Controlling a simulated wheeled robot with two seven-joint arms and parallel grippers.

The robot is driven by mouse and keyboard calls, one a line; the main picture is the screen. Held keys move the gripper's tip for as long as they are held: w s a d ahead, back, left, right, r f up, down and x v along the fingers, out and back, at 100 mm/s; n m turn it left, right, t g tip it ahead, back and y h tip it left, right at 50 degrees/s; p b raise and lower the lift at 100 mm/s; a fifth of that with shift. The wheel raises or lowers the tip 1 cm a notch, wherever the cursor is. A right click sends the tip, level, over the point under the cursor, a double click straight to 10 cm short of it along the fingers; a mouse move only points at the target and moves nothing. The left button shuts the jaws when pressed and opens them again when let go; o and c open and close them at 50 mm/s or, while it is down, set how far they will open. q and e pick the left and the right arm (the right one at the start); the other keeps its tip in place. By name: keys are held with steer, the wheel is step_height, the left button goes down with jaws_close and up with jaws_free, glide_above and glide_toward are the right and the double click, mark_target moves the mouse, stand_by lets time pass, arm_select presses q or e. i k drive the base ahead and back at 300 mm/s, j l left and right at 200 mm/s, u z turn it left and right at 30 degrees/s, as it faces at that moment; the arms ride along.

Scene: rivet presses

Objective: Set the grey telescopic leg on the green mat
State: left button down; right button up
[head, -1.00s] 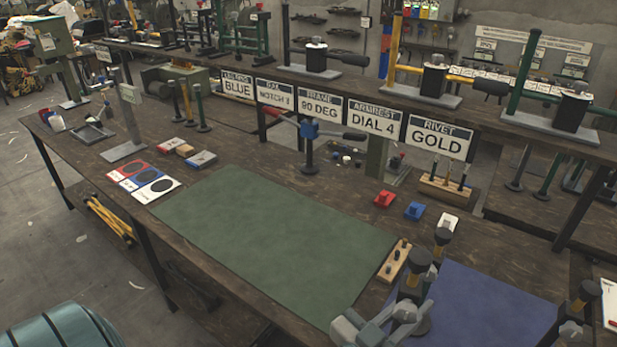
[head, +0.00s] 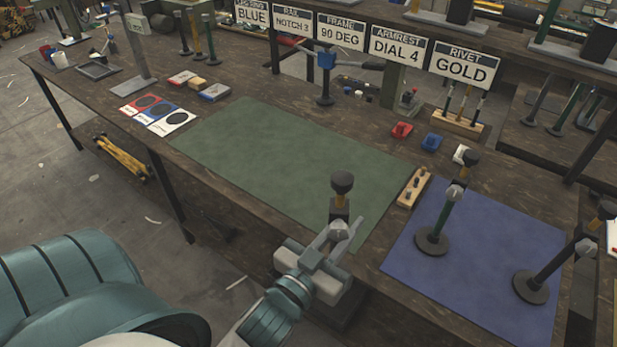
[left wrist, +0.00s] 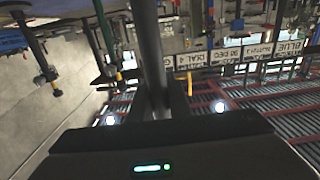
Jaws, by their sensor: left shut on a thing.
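My left gripper (head: 335,240) is shut on the grey telescopic leg (head: 340,207), whose dark round top end points up. The leg looks roughly upright. Its lower part is mostly hidden behind my gripper, so I cannot tell whether its foot touches anything. In the left wrist view the grey shaft (left wrist: 150,45) runs between the fingers. The green mat (head: 270,160) lies flat and bare on the bench; the held leg shows in front of its near right corner. My right gripper is out of view.
The blue mat (head: 490,250) to the right bears a green leg (head: 442,215) and a dark leg (head: 555,265) on round bases. A wooden block with pegs (head: 413,188) lies between the mats. Red and blue pieces (head: 402,130) sit behind. Colour cards (head: 158,113) lie left.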

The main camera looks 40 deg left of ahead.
mark_target(288, 150)
steer(key=i+j, duration=0.1)
steer(key=j, duration=0.4)
steer(key=i+j, duration=0.1)
steer(key=j, duration=0.4)
steer(key=i+j, duration=0.15)
steer(key=j, duration=0.3)
steer(key=i+j, duration=0.1)
steer(key=j, duration=0.4)
steer(key=i+j, duration=0.1)
steer(key=j, duration=0.4)
steer(key=i+j, duration=0.1)
steer(key=j, duration=0.4)
